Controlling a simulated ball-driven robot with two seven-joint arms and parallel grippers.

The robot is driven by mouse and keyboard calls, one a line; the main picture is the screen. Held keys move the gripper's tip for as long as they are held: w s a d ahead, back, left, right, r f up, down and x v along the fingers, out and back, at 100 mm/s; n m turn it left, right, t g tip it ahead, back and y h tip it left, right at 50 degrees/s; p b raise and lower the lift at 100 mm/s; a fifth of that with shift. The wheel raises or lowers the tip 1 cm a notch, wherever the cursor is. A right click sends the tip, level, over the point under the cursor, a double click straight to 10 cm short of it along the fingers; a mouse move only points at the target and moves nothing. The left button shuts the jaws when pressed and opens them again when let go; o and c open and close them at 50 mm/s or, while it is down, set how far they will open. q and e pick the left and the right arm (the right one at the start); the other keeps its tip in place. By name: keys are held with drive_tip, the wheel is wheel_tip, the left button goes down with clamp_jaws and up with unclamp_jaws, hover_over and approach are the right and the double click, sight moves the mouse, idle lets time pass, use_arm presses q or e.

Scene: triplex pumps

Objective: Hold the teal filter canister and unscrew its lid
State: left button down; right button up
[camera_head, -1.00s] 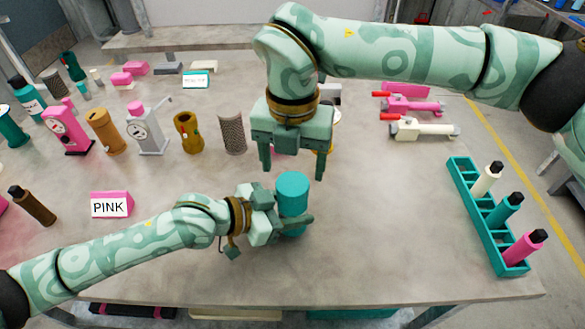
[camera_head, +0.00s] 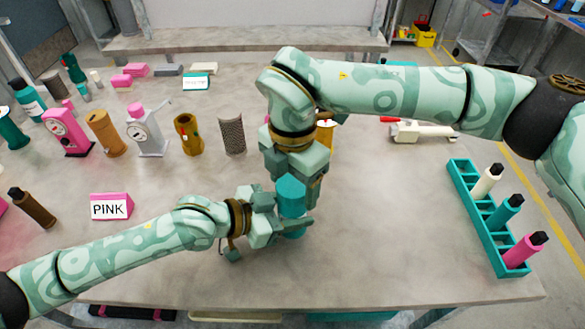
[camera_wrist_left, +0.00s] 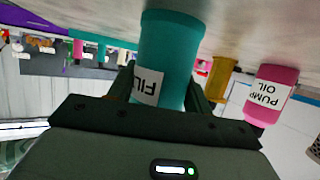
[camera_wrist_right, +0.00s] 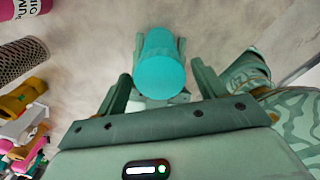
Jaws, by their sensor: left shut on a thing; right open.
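The teal filter canister (camera_head: 291,197) stands upright near the middle of the table. In the left wrist view the canister (camera_wrist_left: 168,55) sits between the fingers, with a white label partly hidden. My left gripper (camera_head: 296,226) is shut on its body from the left. My right gripper (camera_head: 298,190) points down over the canister's top, its fingers apart on either side. In the right wrist view the round teal lid (camera_wrist_right: 160,77) lies ahead of the open fingers, with a gap to them. The seam between lid and body cannot be made out.
A teal rack (camera_head: 487,220) with several bottles stands at the right. Pumps and canisters, such as a mesh cylinder (camera_head: 232,136), stand behind. The table's front middle is clear.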

drive_tip(key=c, duration=1)
drive_tip(key=n, duration=0.6)
drive_tip(key=shift+n, duration=0.3)
drive_tip(key=o, duration=1.1)
wheel_tip(320, 180, up, 5)
drive_tip(key=shift+f, duration=0.15)
drive_tip(key=shift+c, duration=0.5)
wheel_tip(320, 180, up, 3)
drive_tip(key=shift+r+m, duration=0.1)
drive_tip(key=shift+m, duration=1)
wheel_tip(320, 180, down, 8)
